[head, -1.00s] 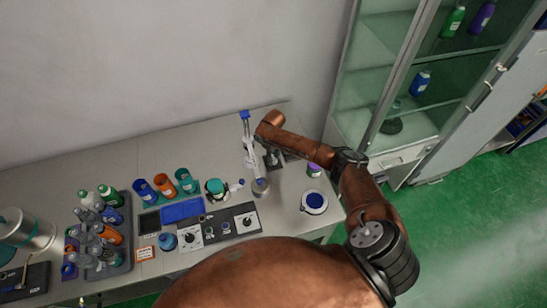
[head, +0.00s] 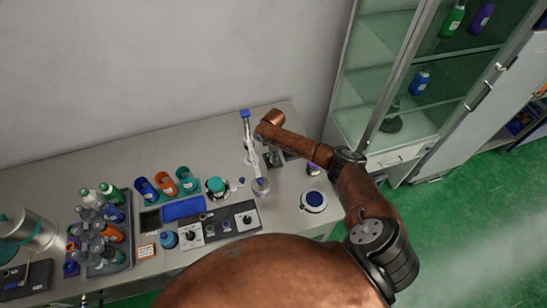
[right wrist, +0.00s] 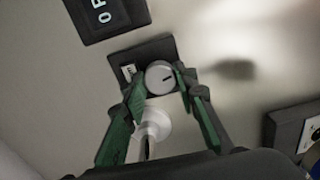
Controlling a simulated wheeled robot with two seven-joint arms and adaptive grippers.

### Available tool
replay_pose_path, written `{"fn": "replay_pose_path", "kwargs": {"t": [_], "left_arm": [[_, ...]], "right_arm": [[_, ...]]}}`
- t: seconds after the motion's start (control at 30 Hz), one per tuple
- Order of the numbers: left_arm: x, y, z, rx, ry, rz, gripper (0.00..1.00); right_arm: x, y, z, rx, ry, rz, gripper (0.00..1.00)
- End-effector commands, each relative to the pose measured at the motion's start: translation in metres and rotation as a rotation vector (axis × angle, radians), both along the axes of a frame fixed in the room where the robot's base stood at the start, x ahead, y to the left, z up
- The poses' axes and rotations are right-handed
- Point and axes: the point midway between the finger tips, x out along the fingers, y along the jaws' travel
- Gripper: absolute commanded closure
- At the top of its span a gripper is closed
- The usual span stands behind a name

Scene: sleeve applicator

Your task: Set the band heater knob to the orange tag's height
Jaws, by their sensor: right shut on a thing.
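A round light-grey knob (right wrist: 160,77) with a dark pointer line sits on a dark plate (right wrist: 158,48) in the right wrist view. My right gripper (right wrist: 158,86) has its green fingers on either side of the knob and is shut on it. In the head view my right arm reaches over the back right of the bench, and the knob is too small to make out there. My left gripper is not in view.
A dark panel with white characters (right wrist: 107,14) is beside the knob plate. A tall white stand with a blue top (head: 249,140) is close to my right wrist. A control panel with dials (head: 218,225), several bottles (head: 104,228) and a blue-filled dish (head: 314,201) occupy the bench.

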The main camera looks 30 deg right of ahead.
Motion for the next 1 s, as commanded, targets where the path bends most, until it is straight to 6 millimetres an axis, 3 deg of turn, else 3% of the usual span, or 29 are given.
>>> {"fn": "replay_pose_path", "kwargs": {"t": [1.0], "left_arm": [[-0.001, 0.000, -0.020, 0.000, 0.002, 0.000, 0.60]], "right_arm": [[0.002, 0.000, 0.001, -0.001, -0.003, 0.967, 0.97]]}}
